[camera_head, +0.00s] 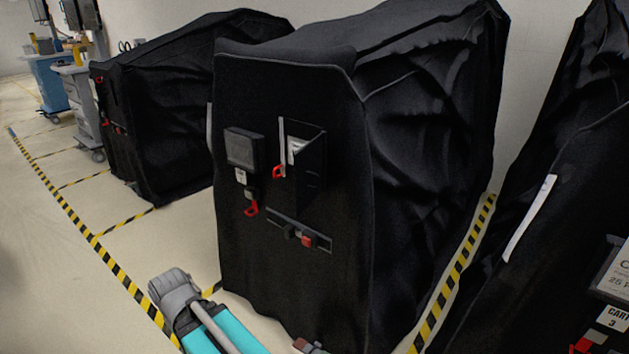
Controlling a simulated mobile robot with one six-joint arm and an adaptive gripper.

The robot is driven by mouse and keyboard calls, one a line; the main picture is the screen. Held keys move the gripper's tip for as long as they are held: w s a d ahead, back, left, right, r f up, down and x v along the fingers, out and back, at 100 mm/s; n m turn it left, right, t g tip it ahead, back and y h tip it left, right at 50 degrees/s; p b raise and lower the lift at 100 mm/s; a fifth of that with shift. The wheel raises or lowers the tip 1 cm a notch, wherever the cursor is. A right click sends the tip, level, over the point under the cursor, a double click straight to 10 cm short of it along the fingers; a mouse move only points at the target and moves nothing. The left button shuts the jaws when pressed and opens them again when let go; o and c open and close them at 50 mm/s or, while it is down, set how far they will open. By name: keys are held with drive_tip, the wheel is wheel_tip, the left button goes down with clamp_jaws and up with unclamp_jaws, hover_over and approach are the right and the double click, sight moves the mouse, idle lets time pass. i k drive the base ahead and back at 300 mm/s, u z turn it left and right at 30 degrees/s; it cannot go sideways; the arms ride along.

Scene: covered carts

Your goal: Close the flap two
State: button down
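A black covered cart (245,270) stands in the middle of the view. On its front face, a black flap (313,160) stands out from the cover at an angle, so it is open. A pale strip (283,147) runs down beside its left edge, and a red pull tab (279,172) hangs there. A white label shows partly behind the flap. To its left is a second, dark panel (241,149) that lies flat, with a red tab (251,209) below it. My gripper is not clearly visible; only my grey and teal arm link shows at the bottom.
A dark strap with a red buckle (309,240) crosses the cart's lower front. A small reddish object (303,345) is cut off at the bottom edge. Other covered carts stand left (165,120) and right (560,220). Open floor (60,270) lies front left.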

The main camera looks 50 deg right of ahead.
sight(308, 160)
drive_tip(key=u, duration=0.15)
drive_tip(key=k, duration=0.55)
drive_tip(key=z, duration=2.25)
